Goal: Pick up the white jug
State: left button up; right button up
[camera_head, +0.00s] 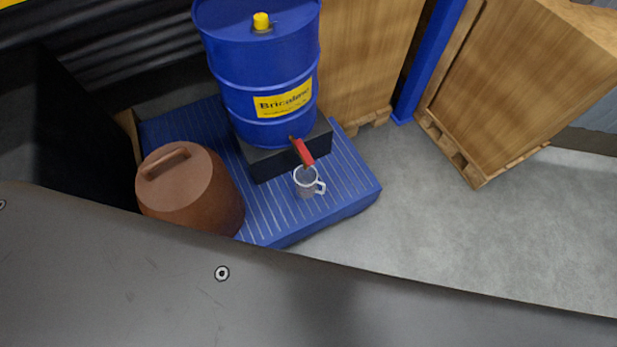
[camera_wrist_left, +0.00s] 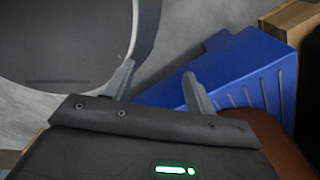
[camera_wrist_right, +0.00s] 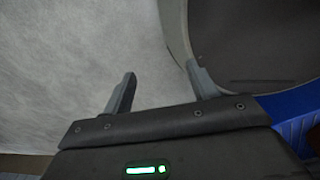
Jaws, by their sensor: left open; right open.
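The white jug (camera_head: 308,182), a small cup-like vessel with a handle on its right, stands on the blue slatted platform (camera_head: 350,187). It sits just below the red-handled tap (camera_head: 303,152) of the blue drum (camera_head: 262,80). My left gripper (camera_wrist_left: 158,82) is open and empty in the left wrist view, with part of the blue platform beyond its fingers. My right gripper (camera_wrist_right: 161,85) is open and empty in the right wrist view, over grey floor. Neither gripper shows in the head view, and the jug shows in neither wrist view.
A brown lidded container (camera_head: 190,195) stands on the platform left of the jug. The drum rests on a black block (camera_head: 275,160). Wooden crates (camera_head: 520,80) and a blue post (camera_head: 430,60) stand behind. Grey floor (camera_head: 450,230) right of the platform is clear.

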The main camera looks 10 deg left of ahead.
aim_at(306, 181)
jog(key=z, duration=1.75)
jog(key=i, duration=2.45)
jog(key=u, duration=3.65)
jog(key=i, duration=0.55)
jog(key=z, duration=0.05)
